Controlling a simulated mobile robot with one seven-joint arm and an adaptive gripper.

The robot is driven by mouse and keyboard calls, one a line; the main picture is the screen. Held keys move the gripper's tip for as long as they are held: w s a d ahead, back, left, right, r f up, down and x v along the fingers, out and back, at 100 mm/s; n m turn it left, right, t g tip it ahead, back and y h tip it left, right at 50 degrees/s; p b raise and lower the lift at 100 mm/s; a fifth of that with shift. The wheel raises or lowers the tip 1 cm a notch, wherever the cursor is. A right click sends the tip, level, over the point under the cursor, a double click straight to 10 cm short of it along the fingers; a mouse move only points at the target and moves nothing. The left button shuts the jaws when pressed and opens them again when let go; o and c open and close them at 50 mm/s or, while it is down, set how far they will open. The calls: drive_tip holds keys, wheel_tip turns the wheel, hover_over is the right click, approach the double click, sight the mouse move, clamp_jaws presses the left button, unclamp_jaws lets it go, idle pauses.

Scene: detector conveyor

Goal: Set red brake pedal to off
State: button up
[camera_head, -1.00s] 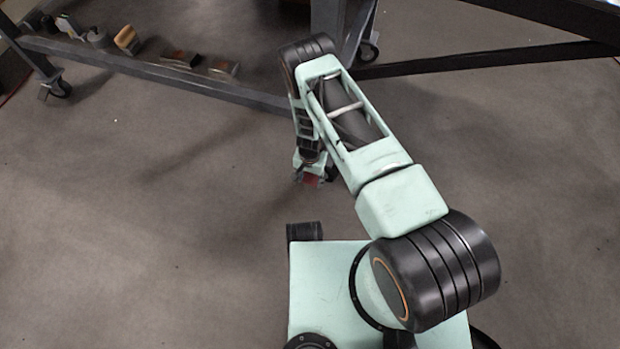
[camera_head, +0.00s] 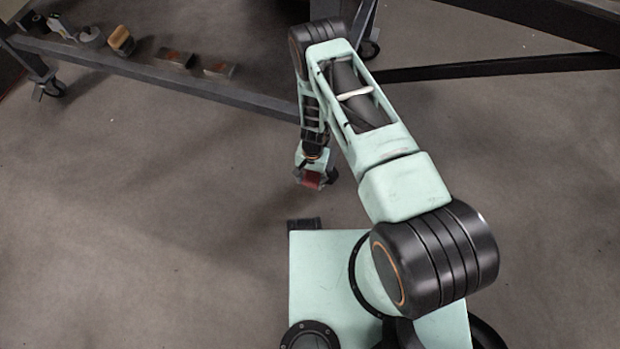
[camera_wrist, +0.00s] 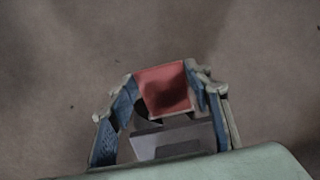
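My gripper (camera_head: 314,180) hangs low over bare floor, left of my upper arm and just beyond my base. In the wrist view its two blue-lined fingers (camera_wrist: 163,92) stand on either side of a red-faced piece (camera_wrist: 164,88), which appears gripped between them. A grey plate-like part (camera_wrist: 170,138) shows below the red face; I cannot tell whether it belongs to that piece. The red also shows at the gripper's tip in the head view (camera_head: 312,181). I cannot identify any red brake pedal for certain.
A dark frame beam (camera_head: 200,87) runs low across the upper left. Along it lie an orange-tan block (camera_head: 121,40), two grey pieces with reddish marks (camera_head: 175,57) (camera_head: 220,69) and other small items. Wheeled frame legs (camera_head: 50,82) stand nearby. The floor on the left is clear.

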sight(311, 180)
drive_tip(key=shift+o, duration=1.4)
drive_tip(key=shift+r, duration=0.1)
drive_tip(key=shift+w+d+r, duration=0.1)
drive_tip(key=shift+w+r, duration=0.1)
drive_tip(key=shift+r, duration=1.65)
drive_tip(key=shift+w+d+r, duration=0.1)
drive_tip(key=shift+w+r, duration=0.1)
drive_tip(key=shift+r, duration=1.6)
drive_tip(key=shift+r, duration=0.1)
